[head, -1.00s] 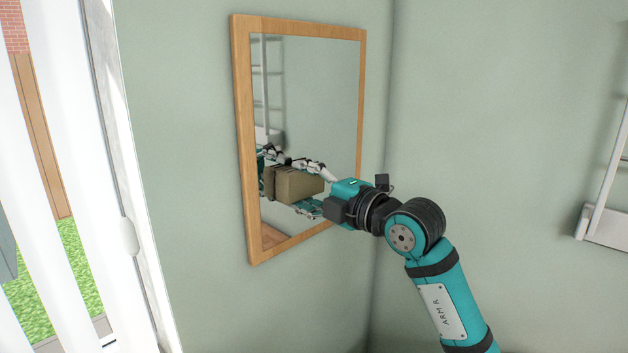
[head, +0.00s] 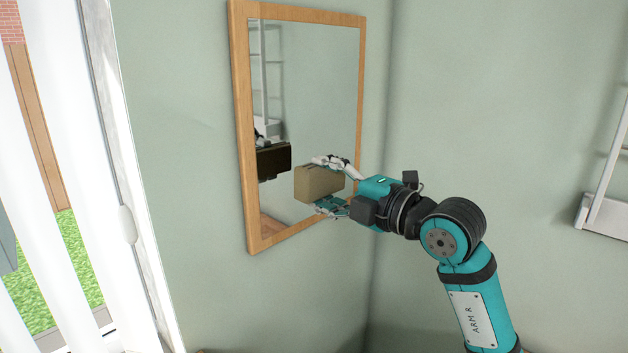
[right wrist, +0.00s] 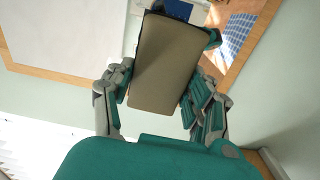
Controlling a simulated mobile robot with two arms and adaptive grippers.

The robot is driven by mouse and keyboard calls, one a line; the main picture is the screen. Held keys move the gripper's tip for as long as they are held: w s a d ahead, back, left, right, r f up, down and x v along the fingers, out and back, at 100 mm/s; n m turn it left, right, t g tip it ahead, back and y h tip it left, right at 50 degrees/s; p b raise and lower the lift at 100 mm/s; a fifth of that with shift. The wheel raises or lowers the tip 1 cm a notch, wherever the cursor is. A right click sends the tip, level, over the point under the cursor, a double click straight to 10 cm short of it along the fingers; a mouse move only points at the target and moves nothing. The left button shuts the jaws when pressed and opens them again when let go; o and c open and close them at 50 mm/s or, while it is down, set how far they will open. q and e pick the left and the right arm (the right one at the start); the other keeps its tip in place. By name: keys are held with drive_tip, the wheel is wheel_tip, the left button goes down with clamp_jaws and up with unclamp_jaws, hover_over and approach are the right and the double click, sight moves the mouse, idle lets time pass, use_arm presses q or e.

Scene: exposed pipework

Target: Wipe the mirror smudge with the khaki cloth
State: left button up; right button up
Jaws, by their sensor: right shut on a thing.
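The mirror (head: 310,80) hangs on the green wall in a light wooden frame; I cannot make out a smudge on its glass. My right gripper (head: 322,184) is shut on the khaki cloth (head: 316,186), a thick block-like pad, in front of the lower part of the mirror. A clear gap shows between the cloth and its dark reflection, so the cloth is off the glass. In the right wrist view the cloth (right wrist: 165,62) sits between both fingers of the gripper (right wrist: 160,85). My left gripper is not in view.
A window with white slats (head: 60,170) is at the left, with grass outside. A grey metal rack (head: 606,210) is on the right wall. The wall corner runs close behind my right gripper. The wall left of the mirror is bare.

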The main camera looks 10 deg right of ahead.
drive_tip(key=shift+s+d, duration=0.1)
drive_tip(key=shift+s, duration=0.1)
drive_tip(key=shift+v, duration=1.6)
drive_tip(key=shift+w, duration=0.15)
drive_tip(key=w+a+p, duration=0.1)
drive_tip(key=w, duration=0.1)
drive_tip(key=w+a+r+p, duration=0.1)
drive_tip(key=w+a, duration=0.1)
drive_tip(key=shift+r, duration=0.2)
drive_tip(key=shift+p+x, duration=0.55)
drive_tip(key=shift+x, duration=0.35)
drive_tip(key=shift+x, duration=1)
drive_tip(key=shift+r, duration=0.1)
